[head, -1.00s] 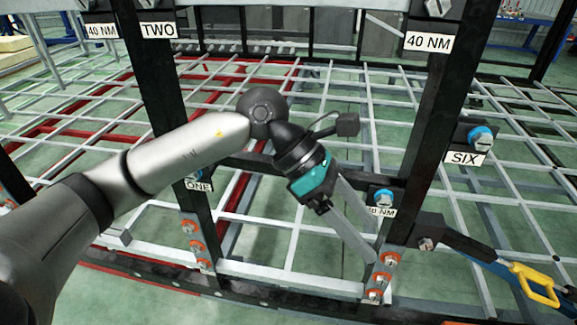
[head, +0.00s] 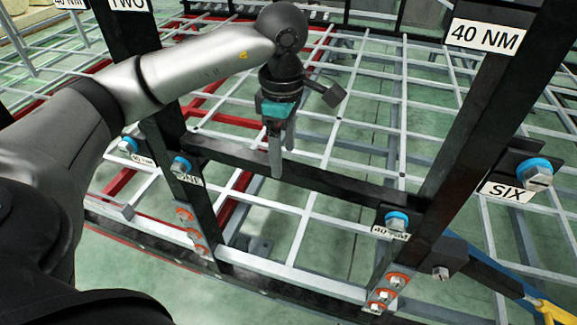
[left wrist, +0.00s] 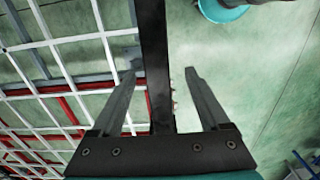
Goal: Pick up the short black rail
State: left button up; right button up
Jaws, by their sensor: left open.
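The short black rail (head: 340,185) spans between two upright black posts in the head view. My left gripper (head: 282,162) hangs over it from above, left of the rail's middle, fingers pointing down. Its fingers are open, and one overlaps the rail in the picture. In the left wrist view a black bar (left wrist: 153,50), seemingly the same rail, runs up the picture between the two open fingers (left wrist: 160,75). My right gripper is not in view.
The left post (head: 180,130) and right post (head: 470,130) flank the gripper. Blue-headed bolts (head: 397,220) and orange-ringed bolts (head: 386,290) sit on the frame. A grey and red grid (head: 365,110) lies behind. A blue and yellow tool (head: 548,308) is at lower right.

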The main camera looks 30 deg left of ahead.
aim_at(286, 163)
pick_arm(q)
jog(key=f, duration=0.4)
jog(key=shift+w, duration=0.2)
jog(key=shift+f, duration=0.3)
grip_shut()
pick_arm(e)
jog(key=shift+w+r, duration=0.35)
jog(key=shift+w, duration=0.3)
pick_arm(q)
jog(key=shift+w+r, duration=0.1)
